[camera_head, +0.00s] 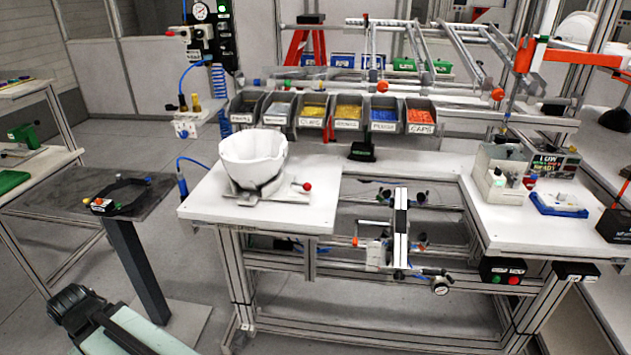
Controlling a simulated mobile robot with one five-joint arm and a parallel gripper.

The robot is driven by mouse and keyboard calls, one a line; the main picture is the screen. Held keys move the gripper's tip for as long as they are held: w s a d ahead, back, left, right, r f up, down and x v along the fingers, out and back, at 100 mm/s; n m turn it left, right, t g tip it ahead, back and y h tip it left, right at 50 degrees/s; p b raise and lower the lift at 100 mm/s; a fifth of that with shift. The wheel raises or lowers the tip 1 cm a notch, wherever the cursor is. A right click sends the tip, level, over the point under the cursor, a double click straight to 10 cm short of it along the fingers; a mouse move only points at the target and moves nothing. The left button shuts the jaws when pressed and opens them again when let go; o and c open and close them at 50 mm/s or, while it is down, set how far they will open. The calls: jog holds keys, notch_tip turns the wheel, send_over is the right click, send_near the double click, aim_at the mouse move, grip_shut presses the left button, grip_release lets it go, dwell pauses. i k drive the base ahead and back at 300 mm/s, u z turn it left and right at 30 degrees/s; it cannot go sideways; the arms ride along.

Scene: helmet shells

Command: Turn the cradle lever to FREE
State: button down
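The cradle (243,197) stands on the left part of the white workbench, with a white helmet shell (252,150) seated in it, open side up. The cradle lever ends in a red ball knob (307,187) at the right of the cradle base. The lever's arm is small, and no FREE marking can be read, so its setting cannot be told. I do not make out my gripper in this view.
Labelled bins (320,115) of coloured parts line the back of the bench. A black ring fixture (120,196) sits on a post stand to the left. The bench has an open gap right of the cradle, with a clamp rail (400,225) in it. Floor shows in front.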

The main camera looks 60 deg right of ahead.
aim_at(306, 187)
jog(key=k, duration=1.55)
jog(key=z, duration=0.5)
jog(key=i, duration=1)
jog(key=u, duration=0.05)
